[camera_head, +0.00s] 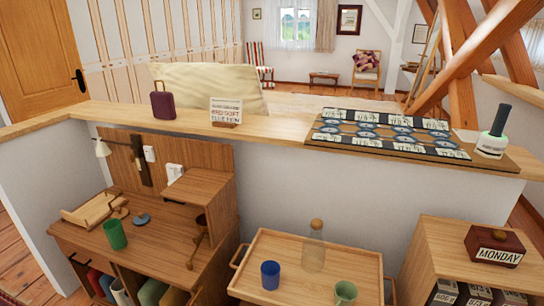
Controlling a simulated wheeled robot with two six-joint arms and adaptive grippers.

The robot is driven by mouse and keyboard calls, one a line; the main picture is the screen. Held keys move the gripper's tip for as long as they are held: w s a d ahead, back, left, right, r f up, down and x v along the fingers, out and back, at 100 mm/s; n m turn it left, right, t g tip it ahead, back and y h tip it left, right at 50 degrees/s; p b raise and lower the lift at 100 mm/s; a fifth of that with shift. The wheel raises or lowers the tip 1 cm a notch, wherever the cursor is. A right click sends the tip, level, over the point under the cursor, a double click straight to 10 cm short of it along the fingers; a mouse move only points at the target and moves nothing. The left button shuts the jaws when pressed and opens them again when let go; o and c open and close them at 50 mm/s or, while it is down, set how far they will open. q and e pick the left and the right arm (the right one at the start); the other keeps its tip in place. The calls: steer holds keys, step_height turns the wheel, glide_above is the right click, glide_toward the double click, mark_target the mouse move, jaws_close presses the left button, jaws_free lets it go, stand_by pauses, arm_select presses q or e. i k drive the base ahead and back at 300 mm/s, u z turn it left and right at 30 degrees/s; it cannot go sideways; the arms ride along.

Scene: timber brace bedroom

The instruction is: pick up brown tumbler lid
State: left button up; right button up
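I cannot clearly make out a brown tumbler lid. A green tumbler (115,234) stands upright on the wooden desk (165,245) at the lower left. A small dark brown cup-like piece (201,221) shows near the desk's right side, above a thin wooden item; it is too small to tell whether it is a lid. A small round grey-blue piece (141,219) lies on the desk right of the green tumbler. Neither of my grippers is in view.
A wooden tray table (300,283) holds a blue cup (270,275), a pale green mug (345,293) and a corked clear bottle (314,247). A wooden ledge (270,125) above carries a game board (385,134). A wooden cabinet (445,245) with a calendar block stands right.

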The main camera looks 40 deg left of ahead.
mark_target(120, 213)
steer(key=u, duration=2.3)
steer(key=k, duration=0.45)
steer(key=u, duration=0.8)
steer(key=i, duration=1.8)
steer(key=z, duration=0.45)
steer(key=i, duration=0.8)
steer(key=z, duration=0.85)
